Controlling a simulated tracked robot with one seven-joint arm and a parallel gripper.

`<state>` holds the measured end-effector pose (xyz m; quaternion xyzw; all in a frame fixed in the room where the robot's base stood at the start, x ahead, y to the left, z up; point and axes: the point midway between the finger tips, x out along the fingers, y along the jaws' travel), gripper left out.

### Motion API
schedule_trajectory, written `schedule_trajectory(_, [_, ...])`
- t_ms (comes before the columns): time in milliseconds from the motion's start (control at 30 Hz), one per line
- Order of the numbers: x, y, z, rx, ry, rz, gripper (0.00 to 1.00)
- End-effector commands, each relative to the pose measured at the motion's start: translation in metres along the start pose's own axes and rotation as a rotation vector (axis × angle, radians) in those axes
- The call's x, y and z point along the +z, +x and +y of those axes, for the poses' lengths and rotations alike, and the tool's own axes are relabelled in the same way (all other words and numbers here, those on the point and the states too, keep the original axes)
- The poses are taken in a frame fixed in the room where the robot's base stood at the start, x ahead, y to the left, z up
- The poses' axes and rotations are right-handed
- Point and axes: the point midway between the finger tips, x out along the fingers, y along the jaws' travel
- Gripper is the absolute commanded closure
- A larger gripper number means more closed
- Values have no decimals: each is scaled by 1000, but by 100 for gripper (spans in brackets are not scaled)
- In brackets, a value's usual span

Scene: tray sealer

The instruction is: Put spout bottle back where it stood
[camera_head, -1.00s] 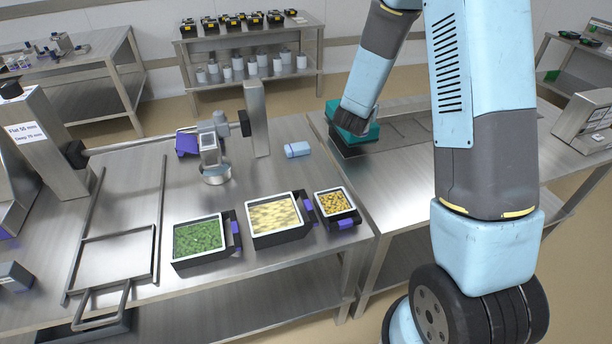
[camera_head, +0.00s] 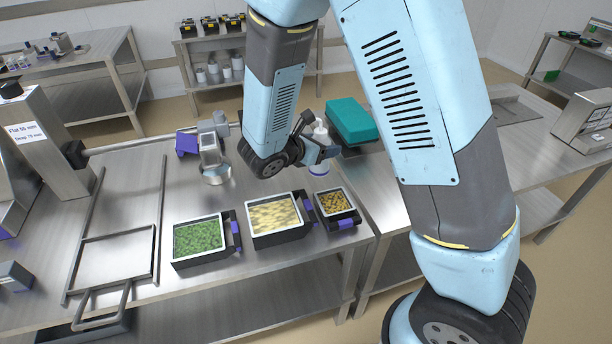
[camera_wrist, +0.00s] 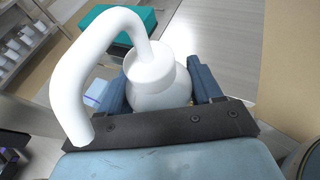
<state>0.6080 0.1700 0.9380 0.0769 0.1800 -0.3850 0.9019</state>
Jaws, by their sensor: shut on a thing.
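The spout bottle (camera_head: 319,131) is white with a bent spout. It is upright at the right end of the steel table, behind the tray of orange-yellow food. My gripper (camera_head: 318,152) is shut on it, reaching in from the left. In the wrist view the bottle (camera_wrist: 158,82) fills the space between the blue fingers of my gripper (camera_wrist: 163,90), with its spout curving to the left. I cannot tell whether its base touches the table.
Filled trays stand in front: green (camera_head: 174,262), pale yellow (camera_head: 253,241) and orange-yellow (camera_head: 322,212). A teal box (camera_head: 351,121) is behind and right of the bottle. A light blue item shows beside the fingers in the wrist view (camera_wrist: 97,92).

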Motion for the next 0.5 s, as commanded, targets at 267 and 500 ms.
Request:
schedule_trajectory(267, [-8,9,15,-14,5,0,72])
schedule_trajectory(500, [-17,43,54,-13,5,0,72])
